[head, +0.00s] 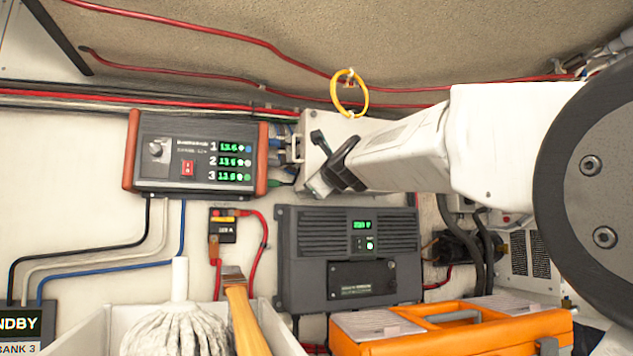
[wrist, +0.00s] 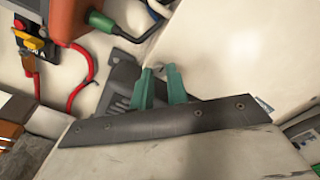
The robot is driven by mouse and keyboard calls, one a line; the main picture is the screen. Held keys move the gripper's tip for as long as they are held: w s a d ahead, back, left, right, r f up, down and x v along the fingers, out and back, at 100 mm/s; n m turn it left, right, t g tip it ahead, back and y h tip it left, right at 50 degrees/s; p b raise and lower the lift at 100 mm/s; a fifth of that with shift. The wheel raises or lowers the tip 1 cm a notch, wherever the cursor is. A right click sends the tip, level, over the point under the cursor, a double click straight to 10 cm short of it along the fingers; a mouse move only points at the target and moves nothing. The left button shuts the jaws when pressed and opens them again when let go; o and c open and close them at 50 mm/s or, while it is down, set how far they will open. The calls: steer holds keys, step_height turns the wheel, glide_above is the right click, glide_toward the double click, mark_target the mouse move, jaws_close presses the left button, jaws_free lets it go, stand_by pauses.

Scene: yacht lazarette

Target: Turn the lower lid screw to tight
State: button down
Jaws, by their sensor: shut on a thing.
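My gripper (head: 330,174) is at the front of a cream junction box (head: 312,127) on the wall, and my arm covers much of that box. In the wrist view, the gripper's two green fingertips (wrist: 159,72) are close together on a small grey lid screw (wrist: 158,67). The box's pale lid (wrist: 235,45) fills the upper right there. The screw head is mostly hidden between the fingers, and its turn mark cannot be read. In the head view the screw is hidden by the gripper.
A battery monitor (head: 170,178) with green readouts is left of the box. A dark charger unit (head: 300,245) is below. A yellow cable loop (head: 337,95) hangs above. An orange toolbox (head: 455,337) and a white bin (head: 88,330) with a mop stand in front.

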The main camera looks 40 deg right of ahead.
steer(key=c, duration=1.4)
jaws_free()
steer(key=shift+o, duration=0.2)
steer(key=v, duration=0.7)
steer(key=shift+s, duration=0.4)
steer(key=shift+a, duration=0.1)
